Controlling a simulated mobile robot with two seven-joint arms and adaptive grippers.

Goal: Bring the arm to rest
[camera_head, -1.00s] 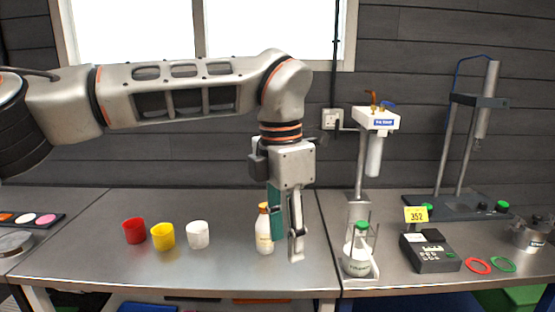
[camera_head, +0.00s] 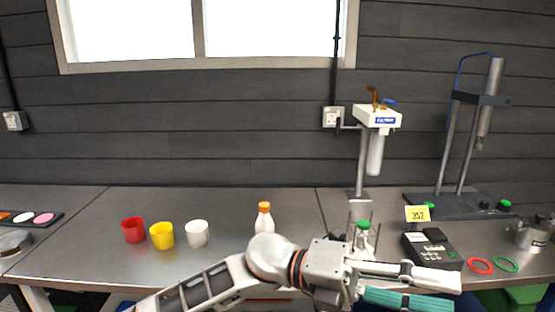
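My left arm rises from the bottom edge of the head view and reaches right, low along the front edge of the bench. Its gripper (camera_head: 455,291) points right, with a grey finger above and a teal finger below. The fingers stand apart, with nothing visible between them. The gripper is in front of the meter (camera_head: 432,249) in the picture. The wrist covers the lower part of the green-capped bottle (camera_head: 363,232). My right gripper is not in view.
The grey bench (camera_head: 110,262) carries red (camera_head: 133,230), yellow (camera_head: 162,236) and white cups (camera_head: 197,234) and an orange-capped bottle (camera_head: 264,218). A filter unit (camera_head: 376,117), a tall stand (camera_head: 452,150), red (camera_head: 480,265) and green rings (camera_head: 505,263) and a metal pot (camera_head: 535,234) are at right.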

